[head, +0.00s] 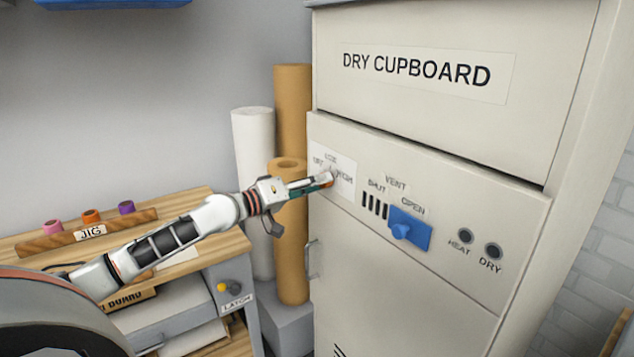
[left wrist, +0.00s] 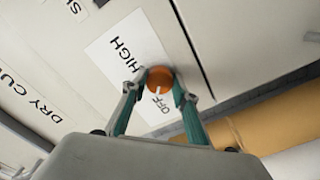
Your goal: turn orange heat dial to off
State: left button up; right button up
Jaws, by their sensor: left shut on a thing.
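The orange heat dial (left wrist: 162,75) sits on a white label plate on the dry cupboard's front panel. My left gripper (left wrist: 156,87) has one finger on each side of the dial and is shut on it. A pale mark on the dial's face points down in the left wrist view, roughly towards the word OFF. HIGH is readable above and left of the dial. In the head view my left gripper (head: 327,181) reaches the label plate (head: 343,167) from the left, and its fingers largely hide the dial. My right gripper is not in view.
The dry cupboard (head: 419,124) has a blue vent slider (head: 410,236) at OPEN and two round HEAT and DRY indicators. Tall brown rolls (head: 293,105) and a white roll (head: 253,140) stand left of it. A wooden bench (head: 190,235) with a jig lies below my left arm.

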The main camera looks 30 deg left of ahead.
pick_arm(q)
jog(key=shift+r+n, duration=0.1)
jog(key=shift+n, duration=1.1)
jog(key=shift+p, duration=0.3)
jog(key=o, duration=1.1)
jog(key=v, duration=1.2)
jog(key=shift+a, duration=0.1)
